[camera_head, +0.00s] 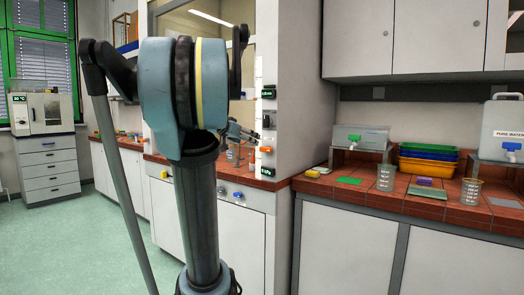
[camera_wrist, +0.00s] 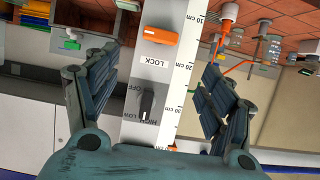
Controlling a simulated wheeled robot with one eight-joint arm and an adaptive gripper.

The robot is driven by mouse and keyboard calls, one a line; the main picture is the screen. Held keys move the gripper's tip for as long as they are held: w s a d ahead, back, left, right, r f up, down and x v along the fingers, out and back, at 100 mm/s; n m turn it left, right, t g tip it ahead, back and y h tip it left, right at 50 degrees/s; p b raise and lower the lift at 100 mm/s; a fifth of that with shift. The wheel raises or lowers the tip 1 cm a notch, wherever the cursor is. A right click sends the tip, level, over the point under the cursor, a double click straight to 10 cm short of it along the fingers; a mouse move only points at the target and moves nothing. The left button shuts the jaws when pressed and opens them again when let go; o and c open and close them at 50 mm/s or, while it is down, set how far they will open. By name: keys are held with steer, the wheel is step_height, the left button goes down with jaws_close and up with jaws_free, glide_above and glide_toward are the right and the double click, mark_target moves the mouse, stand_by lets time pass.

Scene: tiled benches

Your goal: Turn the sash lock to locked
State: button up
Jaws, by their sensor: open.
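The sash lock is an orange handle (camera_wrist: 150,37) on a white post with a ruler scale, in the upper middle of the wrist view. The handle is beyond the fingertips, and I see no contact. In the head view my gripper (camera_head: 240,131) is small and partly behind my arm.
A black knob (camera_wrist: 147,101) with OFF and HIGH markings is on the same post, nearer my palm in the picture. The tiled bench (camera_head: 420,205) on the right holds beakers, stacked trays (camera_head: 428,160) and a water container (camera_head: 504,130). Green floor is free at left.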

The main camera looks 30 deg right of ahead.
mark_target(267, 149)
steer(key=x, duration=1.4)
steer(key=shift+w+d+f, duration=0.1)
